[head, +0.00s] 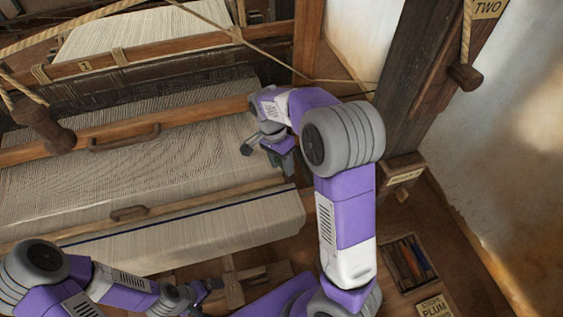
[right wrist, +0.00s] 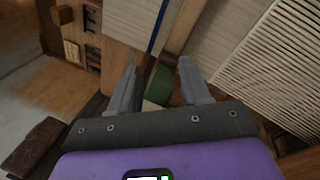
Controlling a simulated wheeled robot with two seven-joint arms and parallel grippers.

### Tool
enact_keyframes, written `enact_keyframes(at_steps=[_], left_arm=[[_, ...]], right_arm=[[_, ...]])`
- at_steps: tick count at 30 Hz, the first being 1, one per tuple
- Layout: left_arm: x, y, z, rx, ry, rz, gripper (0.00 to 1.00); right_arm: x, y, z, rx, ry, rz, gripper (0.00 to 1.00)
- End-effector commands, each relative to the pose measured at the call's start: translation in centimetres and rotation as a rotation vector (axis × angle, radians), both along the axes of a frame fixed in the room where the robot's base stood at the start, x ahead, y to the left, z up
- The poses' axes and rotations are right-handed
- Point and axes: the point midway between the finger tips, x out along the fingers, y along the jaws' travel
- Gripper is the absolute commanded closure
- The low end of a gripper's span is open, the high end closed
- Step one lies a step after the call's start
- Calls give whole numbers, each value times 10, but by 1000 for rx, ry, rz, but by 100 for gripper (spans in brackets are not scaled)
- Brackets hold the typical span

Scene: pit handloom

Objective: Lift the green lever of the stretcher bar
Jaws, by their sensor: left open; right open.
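The green lever (right wrist: 158,84) shows in the right wrist view as a green block between the fingers of my right gripper (right wrist: 157,66). The fingers are spread apart on either side of it; I cannot tell whether they touch it. In the head view my right gripper (head: 262,151) hangs over the right edge of the cloth, and a bit of dark green (head: 288,164) shows beside its fingers. Most of the stretcher bar is hidden or hard to pick out. My left gripper (head: 204,291) is low in the head view, below the cloth and away from the lever.
Woven cloth (head: 100,190) spans the loom, with a wooden beam with a handle (head: 125,135) across it. A dark post (head: 420,75) stands at the right.

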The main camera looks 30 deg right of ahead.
Motion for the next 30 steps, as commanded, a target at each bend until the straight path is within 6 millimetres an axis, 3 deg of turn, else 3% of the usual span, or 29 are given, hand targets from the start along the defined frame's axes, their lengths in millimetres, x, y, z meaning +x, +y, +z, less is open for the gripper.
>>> enact_keyframes(at_steps=[2, 12, 20, 30], left_arm=[[0, 0, 0, 0, 0, 0, 0], [0, 0, 0, 0, 0, 0, 0], [0, 0, 1, 0, 0, 0, 0], [0, 0, 12, 0, 0, 0, 0]], right_arm=[[0, 0, 0, 0, 0, 0, 53], [0, 0, 0, 0, 0, 1, 100], [0, 2, 0, -10, 4, 3, 100], [3, 12, -6, -200, 48, 4, 100]])
